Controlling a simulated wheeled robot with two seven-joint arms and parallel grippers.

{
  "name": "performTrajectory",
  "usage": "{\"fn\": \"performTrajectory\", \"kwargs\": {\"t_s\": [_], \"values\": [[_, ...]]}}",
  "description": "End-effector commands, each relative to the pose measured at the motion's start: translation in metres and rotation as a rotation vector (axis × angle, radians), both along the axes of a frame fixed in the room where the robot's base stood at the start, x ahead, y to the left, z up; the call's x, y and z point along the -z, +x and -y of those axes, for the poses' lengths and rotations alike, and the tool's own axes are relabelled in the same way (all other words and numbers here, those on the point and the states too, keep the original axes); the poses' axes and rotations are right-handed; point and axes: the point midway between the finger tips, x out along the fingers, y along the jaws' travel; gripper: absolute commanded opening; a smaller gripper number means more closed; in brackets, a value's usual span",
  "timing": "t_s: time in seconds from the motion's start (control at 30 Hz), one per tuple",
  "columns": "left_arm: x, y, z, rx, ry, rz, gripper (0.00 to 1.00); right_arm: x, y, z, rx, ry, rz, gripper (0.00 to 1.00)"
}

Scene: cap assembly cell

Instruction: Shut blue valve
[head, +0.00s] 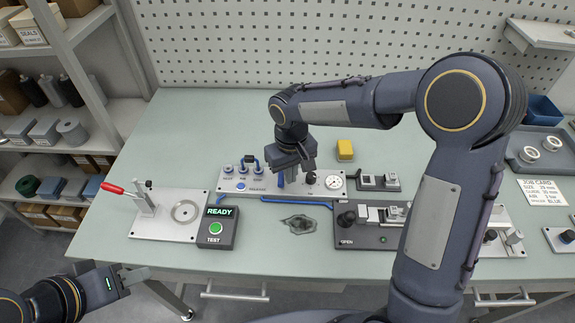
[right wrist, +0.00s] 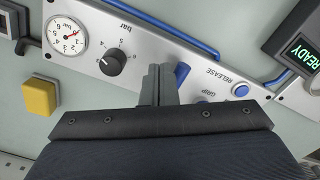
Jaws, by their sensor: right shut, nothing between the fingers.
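A blue lever (right wrist: 182,74), which appears to be the blue valve, is on the silver panel (right wrist: 215,82). In the right wrist view it stands just right of my right gripper's fingers (right wrist: 158,84), which hide part of it. The fingers are shut together with nothing between them. I cannot tell whether they touch the lever. In the head view my right gripper (head: 293,176) is low over the panel, and a bit of the blue lever (head: 281,180) shows at its left. My left gripper (head: 128,277) is off the table's front left; its jaw opening is unclear.
The panel carries a pressure gauge (right wrist: 67,35), a black knob (right wrist: 116,61) and a blue button (right wrist: 241,90). A yellow block (head: 345,149) lies behind it. A READY test box (head: 217,226) and a red-handled clamp (head: 124,190) stand left. The back left table is clear.

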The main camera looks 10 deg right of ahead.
Motion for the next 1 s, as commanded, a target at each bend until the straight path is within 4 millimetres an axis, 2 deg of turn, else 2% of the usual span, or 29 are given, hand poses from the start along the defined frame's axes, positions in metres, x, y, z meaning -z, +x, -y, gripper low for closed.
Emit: {"fn": "performTrajectory", "kwargs": {"t_s": [0.03, 0.5, 1.0], "values": [[-0.009, 0.0, 0.0, 0.0, 0.0, 0.0, 0.36, -0.01, 0.0, 0.0, 0.0, 0.0, 0.001, 0.0], [-0.044, 0.0, 0.0, 0.0, 0.0, 0.0, 0.36, -0.055, 0.0, 0.0, 0.0, -0.001, 0.001, 0.0], [-0.043, 0.0, 0.0, 0.0, 0.0, 0.0, 0.36, -0.056, 0.0, 0.0, 0.0, -0.001, 0.0, 0.0]]}}
